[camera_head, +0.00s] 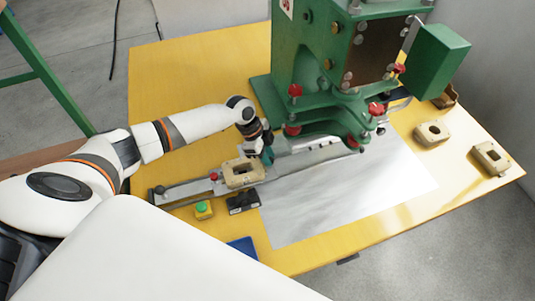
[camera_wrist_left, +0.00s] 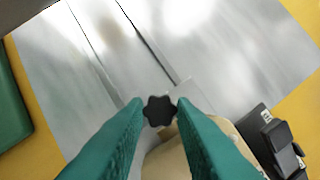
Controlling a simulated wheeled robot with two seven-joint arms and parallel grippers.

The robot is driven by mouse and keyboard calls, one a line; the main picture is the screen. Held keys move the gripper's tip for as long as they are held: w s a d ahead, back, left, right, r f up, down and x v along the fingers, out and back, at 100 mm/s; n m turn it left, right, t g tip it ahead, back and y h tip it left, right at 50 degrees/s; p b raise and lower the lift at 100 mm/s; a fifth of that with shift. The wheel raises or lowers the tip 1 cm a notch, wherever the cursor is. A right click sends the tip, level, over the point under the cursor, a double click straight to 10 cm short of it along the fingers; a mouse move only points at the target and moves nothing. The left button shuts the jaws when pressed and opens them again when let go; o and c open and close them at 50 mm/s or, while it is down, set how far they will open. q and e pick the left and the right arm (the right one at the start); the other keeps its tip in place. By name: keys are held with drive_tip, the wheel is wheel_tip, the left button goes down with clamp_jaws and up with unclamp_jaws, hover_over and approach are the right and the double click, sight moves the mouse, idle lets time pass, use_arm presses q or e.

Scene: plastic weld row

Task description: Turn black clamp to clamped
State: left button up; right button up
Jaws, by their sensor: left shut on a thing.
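The black clamp's dark lobed knob (camera_wrist_left: 159,111) sits between the two teal fingertips of my left gripper (camera_wrist_left: 158,105) in the left wrist view. The gripper is shut on it. In the head view my left gripper (camera_head: 267,155) points down at the far right end of a beige block (camera_head: 229,174), and the knob is hidden there. The block also shows below the knob in the left wrist view (camera_wrist_left: 165,162), partly covered by the fingers. My right gripper is not in view.
A green press (camera_head: 300,50) stands close behind my left gripper. A red knob (camera_head: 214,177), a green button (camera_head: 203,207) and a black box (camera_head: 243,204) are near the block. Beige parts (camera_head: 432,131) lie at the right. A bare metal sheet (camera_head: 340,203) covers the table front.

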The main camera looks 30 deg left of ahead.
use_arm(q)
drive_tip(key=shift+s+d+r+n+t+p, duration=0.1)
drive_tip(key=shift+r+n+t+p, duration=0.2)
drive_tip(key=shift+n+p, duration=0.65)
drive_tip(key=n+t+y+p, duration=0.1)
drive_tip(key=n+p, duration=0.2)
drive_tip(key=n+y+p, duration=0.1)
drive_tip(key=n+p, duration=0.3)
drive_tip(key=n+t+y+p, duration=0.1)
drive_tip(key=n+p, duration=0.2)
drive_tip(key=p, duration=0.1)
drive_tip(key=shift+s+d+n+t, duration=0.2)
drive_tip(key=shift+d+n+t, duration=0.05)
drive_tip(key=shift+d+t, duration=0.1)
drive_tip(key=n+y+p, duration=0.1)
drive_tip(key=n+p, duration=0.1)
drive_tip(key=shift+d+f+n, duration=0.1)
drive_tip(key=shift+n, duration=0.2)
drive_tip(key=shift+f+n+y+p, duration=0.1)
drive_tip(key=shift+n+y+p, duration=0.6)
drive_tip(key=shift+n, duration=0.7)
drive_tip(key=shift+w, duration=0.1)
drive_tip(key=o, duration=1)
drive_tip(key=shift+f, duration=0.1)
